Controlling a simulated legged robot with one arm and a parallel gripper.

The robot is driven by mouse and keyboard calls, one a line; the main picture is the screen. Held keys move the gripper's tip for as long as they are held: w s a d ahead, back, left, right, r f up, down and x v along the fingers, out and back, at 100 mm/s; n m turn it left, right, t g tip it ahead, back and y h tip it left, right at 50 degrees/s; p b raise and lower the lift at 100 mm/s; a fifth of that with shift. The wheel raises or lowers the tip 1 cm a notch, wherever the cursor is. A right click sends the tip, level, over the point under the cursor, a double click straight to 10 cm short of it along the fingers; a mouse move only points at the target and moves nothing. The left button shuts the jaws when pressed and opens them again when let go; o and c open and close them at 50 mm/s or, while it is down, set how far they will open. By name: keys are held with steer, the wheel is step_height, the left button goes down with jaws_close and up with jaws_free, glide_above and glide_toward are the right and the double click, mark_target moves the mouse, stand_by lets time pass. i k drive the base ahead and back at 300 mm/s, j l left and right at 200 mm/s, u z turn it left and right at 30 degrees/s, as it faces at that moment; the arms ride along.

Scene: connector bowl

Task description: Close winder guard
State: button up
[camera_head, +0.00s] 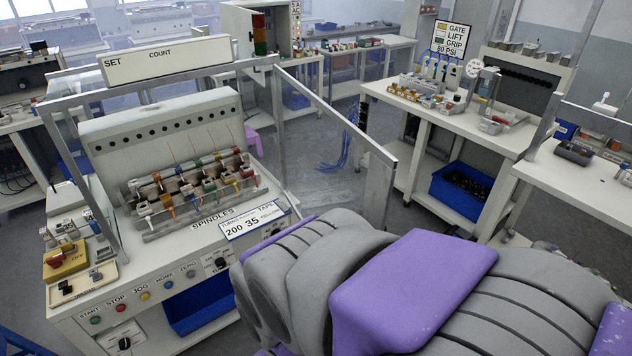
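The winder (160,265) stands at the left, with a row of bobbins on its spindles (195,185) and a white SPINDLES panel below them. Its guard (335,118) appears as a clear panel in a grey metal frame. It stands swung out to the right from the frame's right post, so the spindle front is uncovered. The guard's far upright edge (379,198) stands just above and behind my arm. My grey and purple arm fills the lower right and hides the guard's lower part. My gripper is not visible.
A yellow switch box (66,261) sits on the winder's left ledge. Coloured buttons (117,309) line its front, above a blue bin (205,305). A white bench (435,130) with fittings and a blue crate (468,190) stands behind the guard at right. Open floor lies between.

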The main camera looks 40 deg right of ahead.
mark_target(382, 165)
steer(key=l+u, duration=0.1)
steer(key=l, duration=0.45)
steer(key=k+l+u, duration=0.1)
steer(key=l, duration=0.45)
steer(key=k+l+u, duration=0.1)
steer(key=l, duration=0.45)
steer(key=i+l, duration=0.1)
steer(key=l, duration=0.2)
steer(key=i+l, duration=0.15)
steer(key=i+l+u, duration=0.1)
steer(key=l, duration=0.3)
steer(key=k+j, duration=0.1)
steer(key=k, duration=0.3)
steer(key=k+j, duration=0.15)
steer(key=k, duration=0.3)
steer(key=k+j+u, duration=0.1)
steer(key=k, duration=0.3)
